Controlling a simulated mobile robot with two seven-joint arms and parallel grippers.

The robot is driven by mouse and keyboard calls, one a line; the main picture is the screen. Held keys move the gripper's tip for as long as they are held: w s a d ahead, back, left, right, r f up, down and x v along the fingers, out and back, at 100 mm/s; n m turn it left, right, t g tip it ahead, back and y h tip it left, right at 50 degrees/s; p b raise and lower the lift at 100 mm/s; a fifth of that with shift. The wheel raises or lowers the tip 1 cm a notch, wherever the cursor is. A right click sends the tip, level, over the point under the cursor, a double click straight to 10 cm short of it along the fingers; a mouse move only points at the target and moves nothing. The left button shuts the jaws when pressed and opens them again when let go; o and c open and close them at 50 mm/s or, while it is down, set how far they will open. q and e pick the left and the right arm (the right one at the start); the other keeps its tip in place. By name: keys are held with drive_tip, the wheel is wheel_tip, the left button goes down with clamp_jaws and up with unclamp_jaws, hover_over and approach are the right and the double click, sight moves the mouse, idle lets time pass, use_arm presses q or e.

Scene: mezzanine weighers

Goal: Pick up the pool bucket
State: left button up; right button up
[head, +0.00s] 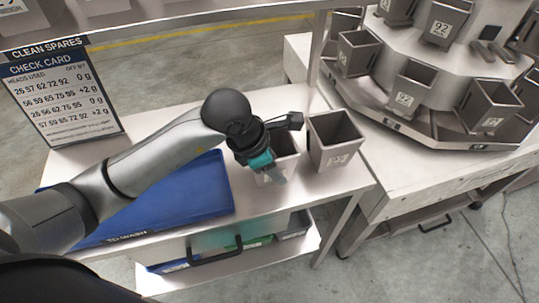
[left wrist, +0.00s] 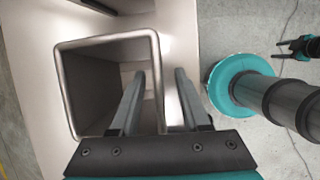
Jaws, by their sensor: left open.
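Two grey open-topped buckets stand side by side on the steel bench. The nearer-left bucket (head: 287,160) is partly hidden behind my left gripper (head: 275,174); the other bucket (head: 335,142) stands upright just to its right with a small label on its front. Which one is the pool bucket I cannot tell. In the left wrist view, the bucket (left wrist: 110,80) under the gripper shows its square rim. My open left gripper (left wrist: 158,75) has one finger over the bucket's mouth and the other outside its near wall. My right gripper (left wrist: 293,47) shows small at the edge of that view.
A blue tray (head: 205,190) marked TO WASH lies left of the buckets, under my left arm. A check card (head: 62,95) stands at the back left. A weigher ring (head: 440,125) with several buckets stands on the right. An upper shelf (head: 180,25) crosses behind.

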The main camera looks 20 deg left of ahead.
use_arm(q)
drive_tip(key=shift+c, duration=0.3)
clamp_jaws()
drive_tip(key=shift+r, duration=0.1)
idle(1.0)
